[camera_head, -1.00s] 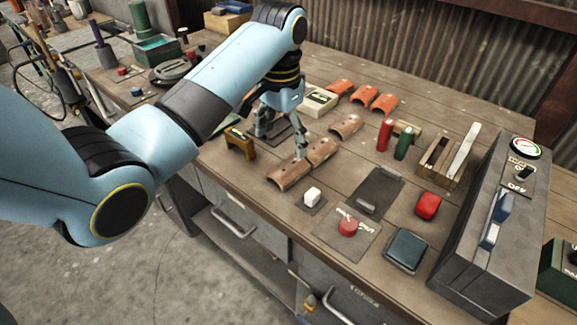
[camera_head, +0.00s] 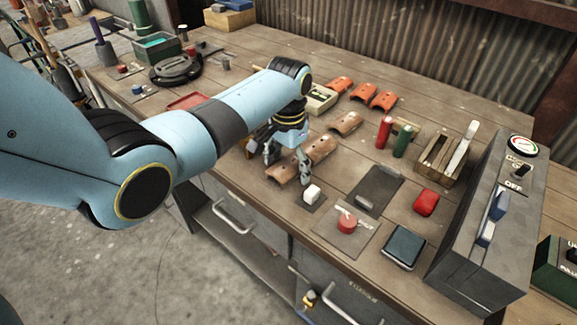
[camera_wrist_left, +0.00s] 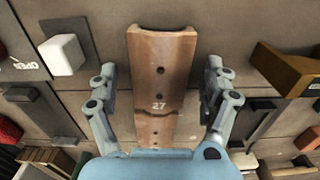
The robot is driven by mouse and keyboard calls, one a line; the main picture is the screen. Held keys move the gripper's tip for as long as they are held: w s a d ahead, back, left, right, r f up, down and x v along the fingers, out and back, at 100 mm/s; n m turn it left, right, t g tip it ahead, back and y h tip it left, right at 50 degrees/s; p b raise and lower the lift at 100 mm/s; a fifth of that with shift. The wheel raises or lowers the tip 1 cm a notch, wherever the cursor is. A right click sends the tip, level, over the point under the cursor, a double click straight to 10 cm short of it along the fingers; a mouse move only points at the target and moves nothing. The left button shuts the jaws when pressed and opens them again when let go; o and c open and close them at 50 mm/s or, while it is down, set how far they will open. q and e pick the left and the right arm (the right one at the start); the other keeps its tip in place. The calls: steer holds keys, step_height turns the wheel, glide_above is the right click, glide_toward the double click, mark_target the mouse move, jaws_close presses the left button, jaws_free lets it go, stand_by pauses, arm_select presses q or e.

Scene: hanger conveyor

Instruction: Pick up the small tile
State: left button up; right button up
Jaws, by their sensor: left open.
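Two brown curved tiles lie end to end near the bench's front edge, a near one (camera_head: 281,174) and a farther one (camera_head: 322,149). A third brown tile (camera_head: 345,122) lies behind them. My left gripper (camera_head: 286,167) is open low over the front pair, with one finger on each side. In the left wrist view, a brown tile (camera_wrist_left: 160,55) with dark holes runs between the open fingers (camera_wrist_left: 158,85), and the number 27 shows farther down the brown surface. I see gaps beside the fingers. Which tile counts as the small one is not clear. My right gripper is out of view.
A white block switch (camera_head: 312,193) and a red knob (camera_head: 348,223) sit close right of the tiles. Several orange tiles (camera_head: 362,91) lie behind. Red (camera_head: 384,132) and green (camera_head: 402,140) cylinders stand to the right. A grey control box (camera_head: 487,230) stands at far right.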

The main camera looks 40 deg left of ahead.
arm_select(q)
steer(key=c, duration=1.3)
